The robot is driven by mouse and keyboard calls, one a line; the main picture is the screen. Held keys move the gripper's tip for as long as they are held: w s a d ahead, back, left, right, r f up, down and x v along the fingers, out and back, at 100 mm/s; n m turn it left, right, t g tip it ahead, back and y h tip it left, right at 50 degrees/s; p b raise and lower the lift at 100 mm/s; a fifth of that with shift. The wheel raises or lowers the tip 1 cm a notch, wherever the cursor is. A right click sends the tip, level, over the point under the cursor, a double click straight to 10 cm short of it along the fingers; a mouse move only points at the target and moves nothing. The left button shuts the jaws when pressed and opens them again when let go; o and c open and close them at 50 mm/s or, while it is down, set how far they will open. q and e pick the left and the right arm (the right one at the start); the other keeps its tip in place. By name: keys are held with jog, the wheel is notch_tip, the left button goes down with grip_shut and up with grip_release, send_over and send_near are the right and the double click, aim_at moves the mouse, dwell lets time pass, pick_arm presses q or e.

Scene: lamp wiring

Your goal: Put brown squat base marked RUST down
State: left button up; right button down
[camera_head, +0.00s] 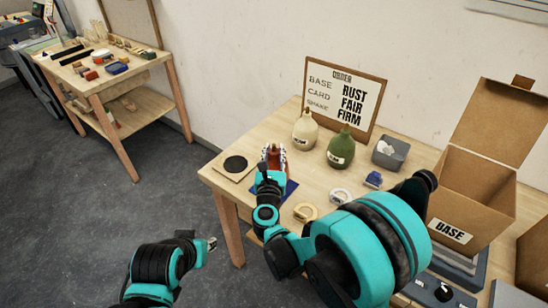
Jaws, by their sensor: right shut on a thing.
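My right gripper (273,156) is over the left part of the near table, by a dark blue mat (290,188). It is shut on a reddish-brown thing, which looks like the brown squat base (274,160). The fingers hide most of it and its label does not show. I cannot tell whether it touches the mat. My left gripper (211,243) is low at the front, off the table and over the floor; I cannot make out its fingers well enough to tell its state.
A cream base (305,132) and a green base (341,150) stand behind, before an order card (353,85) reading RUST, FAIR, FIRM. A square with a black disc (235,164) lies left. A grey bin (390,153), rings and an open box marked BASE (470,205) are to the right.

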jog(key=shift+f, duration=0.45)
jog(key=shift+f, duration=0.1)
jog(key=c, duration=1.2)
grip_release()
